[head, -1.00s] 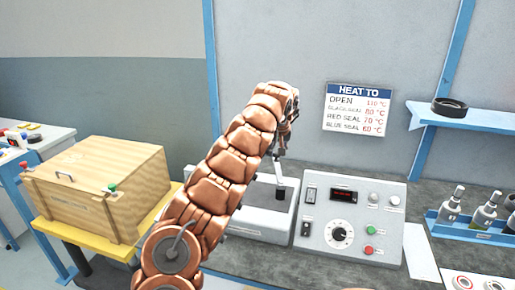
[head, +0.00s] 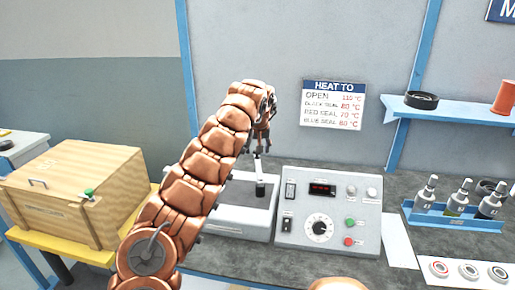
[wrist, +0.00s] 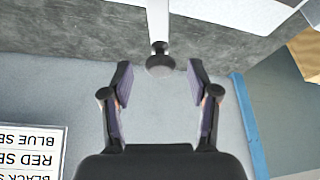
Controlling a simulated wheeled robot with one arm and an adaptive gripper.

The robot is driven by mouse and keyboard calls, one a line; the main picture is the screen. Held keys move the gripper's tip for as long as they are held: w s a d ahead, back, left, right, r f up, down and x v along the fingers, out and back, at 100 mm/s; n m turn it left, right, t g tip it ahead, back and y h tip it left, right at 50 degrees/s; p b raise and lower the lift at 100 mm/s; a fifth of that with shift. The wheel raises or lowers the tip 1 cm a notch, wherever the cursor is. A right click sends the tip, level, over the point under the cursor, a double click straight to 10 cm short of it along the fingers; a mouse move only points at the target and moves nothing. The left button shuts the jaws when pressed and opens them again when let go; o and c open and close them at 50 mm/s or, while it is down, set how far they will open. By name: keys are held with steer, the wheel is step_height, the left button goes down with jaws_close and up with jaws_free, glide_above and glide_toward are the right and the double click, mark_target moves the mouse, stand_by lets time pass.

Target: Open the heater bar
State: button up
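The heater (head: 228,222) is a light grey box with a dark top plate, partly hidden behind my arm in the head view. A pale bar (head: 258,168) rises from it just below my gripper (head: 262,146). In the wrist view the bar (wrist: 158,18) is a white strip ending in a dark round knob (wrist: 160,66). My gripper (wrist: 159,72) is open, its two fingers apart on either side of the knob with gaps between. I cannot tell whether the knob is fully between the fingertips in depth.
Right of the heater stands a control panel (head: 328,225) with a lit red display, dial and buttons. A blue bottle tray (head: 455,221) and seals (head: 470,271) are farther right. A wooden crate (head: 75,190) is at left. A temperature sign (head: 333,105) hangs behind.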

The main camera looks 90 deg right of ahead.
mark_target(259, 166)
steer(key=shift+r, duration=0.15)
steer(key=v, duration=1.1)
steer(key=shift+a+r, duration=0.25)
steer(key=shift+r, duration=0.1)
